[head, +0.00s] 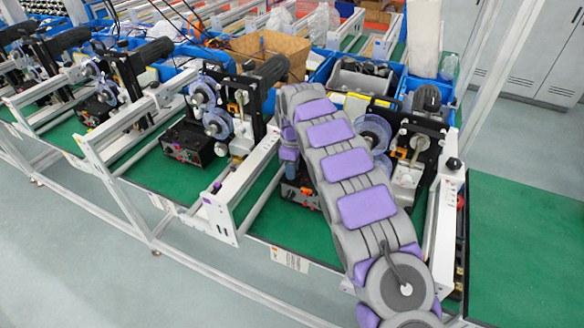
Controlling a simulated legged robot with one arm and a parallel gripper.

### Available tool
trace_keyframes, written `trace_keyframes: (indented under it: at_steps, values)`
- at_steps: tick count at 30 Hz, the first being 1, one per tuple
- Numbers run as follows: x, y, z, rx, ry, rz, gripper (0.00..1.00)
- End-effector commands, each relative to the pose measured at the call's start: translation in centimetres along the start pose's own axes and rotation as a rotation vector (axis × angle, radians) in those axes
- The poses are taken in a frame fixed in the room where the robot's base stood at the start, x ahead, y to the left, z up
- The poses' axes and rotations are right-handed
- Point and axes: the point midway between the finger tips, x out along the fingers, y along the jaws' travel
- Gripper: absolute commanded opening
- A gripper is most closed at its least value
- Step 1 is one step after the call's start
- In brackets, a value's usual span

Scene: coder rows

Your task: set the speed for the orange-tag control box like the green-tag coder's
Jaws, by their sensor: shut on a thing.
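My arm reaches from the lower right up over one coder station, and its wrist bends down on the far left side. My gripper (289,168) is mostly hidden by my arm. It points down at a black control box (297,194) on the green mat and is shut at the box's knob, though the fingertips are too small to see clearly. A coder (372,133) with pale blue reels stands right behind my arm, partly covered. A second control box (187,150) sits under the coder (211,108) to its left. I cannot make out which tags are orange or green.
White rail frames (234,187) divide the green-topped bench (258,222) into stations. More coders (106,82) stand to the left. Blue bins and a cardboard box (268,48) stand behind. A bare green surface (522,245) lies at right; grey floor is clear in front.

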Motion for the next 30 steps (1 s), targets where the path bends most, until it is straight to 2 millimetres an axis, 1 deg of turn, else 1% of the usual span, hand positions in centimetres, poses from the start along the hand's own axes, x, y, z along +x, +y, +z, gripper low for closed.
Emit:
trace_keyframes:
  at_steps: [5,11,30]
  values:
    - [-0.22,0.05,0.02,0.036,0.0,0.001,0.0]
    - [-0.47,0.13,-0.01,0.144,0.003,0.003,0.0]
    - [-0.44,0.04,0.02,0.724,0.002,0.002,0.0]
